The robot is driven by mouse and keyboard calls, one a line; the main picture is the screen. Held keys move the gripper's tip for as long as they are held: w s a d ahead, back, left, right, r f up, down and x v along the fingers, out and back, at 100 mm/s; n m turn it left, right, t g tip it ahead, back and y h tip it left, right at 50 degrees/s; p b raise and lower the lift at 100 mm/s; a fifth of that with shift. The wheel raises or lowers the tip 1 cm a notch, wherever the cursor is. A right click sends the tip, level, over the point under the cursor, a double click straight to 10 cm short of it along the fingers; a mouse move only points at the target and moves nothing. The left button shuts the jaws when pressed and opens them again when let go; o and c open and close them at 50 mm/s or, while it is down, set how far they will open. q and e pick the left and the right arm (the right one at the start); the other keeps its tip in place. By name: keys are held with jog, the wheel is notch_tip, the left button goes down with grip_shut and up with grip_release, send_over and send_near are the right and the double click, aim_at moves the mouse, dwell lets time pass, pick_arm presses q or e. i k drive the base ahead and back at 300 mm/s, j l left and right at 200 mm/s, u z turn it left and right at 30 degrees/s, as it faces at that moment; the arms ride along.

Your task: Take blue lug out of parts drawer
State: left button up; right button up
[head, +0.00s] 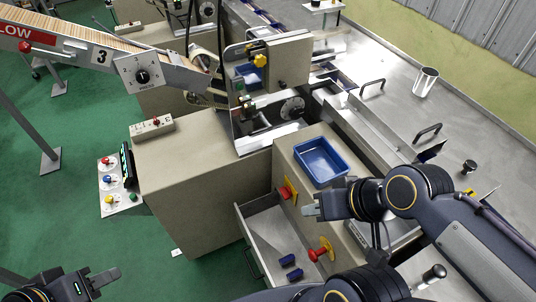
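The parts drawer (262,231) is pulled open from the beige cabinet in the head view. Two small blue lugs lie apart on its floor toward the right: one blue lug (287,260) and, just below it, another blue lug (294,275). My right gripper (308,209) is above and beyond the lugs, near the cabinet front, touching neither; its finger gap cannot be made out. My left gripper (108,281) is low at the left over the green floor, far from the drawer; its opening is unclear. No lug shows in either gripper.
A blue tray (321,162) stands on the cabinet top. A red knob (320,251) and a yellow-red switch (287,192) stick out near the drawer. A control panel (120,181) is at the left. My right arm covers part of the cabinet's right side.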

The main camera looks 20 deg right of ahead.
aim_at(286, 260)
jog(key=k+j+z, duration=0.15)
jog(key=z, duration=0.25)
jog(key=k+j+z, duration=0.15)
jog(key=j+z, duration=0.3)
jog(key=l, duration=0.1)
